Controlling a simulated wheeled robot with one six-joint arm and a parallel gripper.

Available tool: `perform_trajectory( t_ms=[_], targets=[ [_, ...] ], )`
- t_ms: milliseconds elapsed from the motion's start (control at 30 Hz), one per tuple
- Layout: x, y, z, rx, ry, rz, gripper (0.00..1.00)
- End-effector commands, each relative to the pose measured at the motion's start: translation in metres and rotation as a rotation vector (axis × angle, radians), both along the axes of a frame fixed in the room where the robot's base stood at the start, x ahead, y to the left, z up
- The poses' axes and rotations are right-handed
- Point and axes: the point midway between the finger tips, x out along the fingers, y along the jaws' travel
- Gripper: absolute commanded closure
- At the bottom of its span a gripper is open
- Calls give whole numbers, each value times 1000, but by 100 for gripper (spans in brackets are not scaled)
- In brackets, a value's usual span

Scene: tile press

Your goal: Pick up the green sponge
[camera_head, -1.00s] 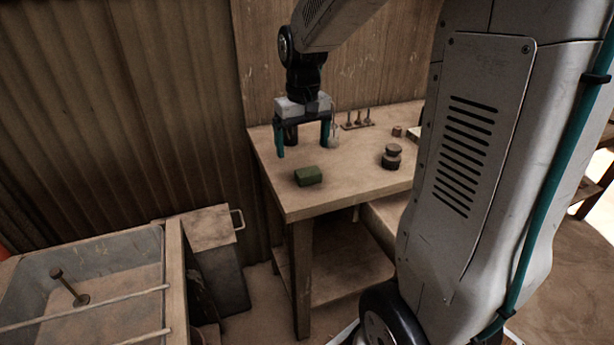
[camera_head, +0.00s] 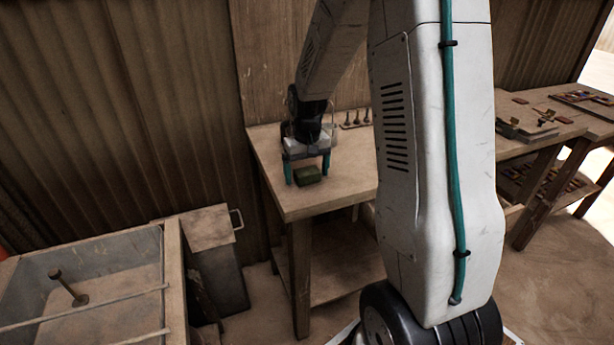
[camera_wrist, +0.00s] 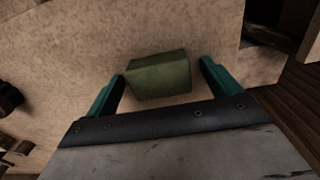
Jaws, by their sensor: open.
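The green sponge (camera_head: 308,175) is a small dark green block lying on the wooden table (camera_head: 310,205) near its left end. In the wrist view the sponge (camera_wrist: 159,76) lies between the two teal fingertips, toward their tips, with a gap on each side. My gripper (camera_head: 307,177) is open and points down, low over the table. Its fingers stand either side of the sponge in the head view. The gripper (camera_wrist: 164,82) holds nothing. I cannot tell how far the fingertips are above the tabletop.
A rack of small upright stamps (camera_head: 356,119) stands at the back of the table. A second table (camera_head: 520,140) with small tools is at the right. A grey basin (camera_head: 80,290) stands at the lower left. Bare tabletop lies in front of the sponge.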

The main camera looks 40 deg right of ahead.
Motion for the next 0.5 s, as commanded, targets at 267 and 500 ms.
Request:
perform_trajectory(
  t_ms=[267,500],
  targets=[
    [0,0,-2,0,-1,0,19],
    [0,0,-1,0,-1,0,62]
  ],
)
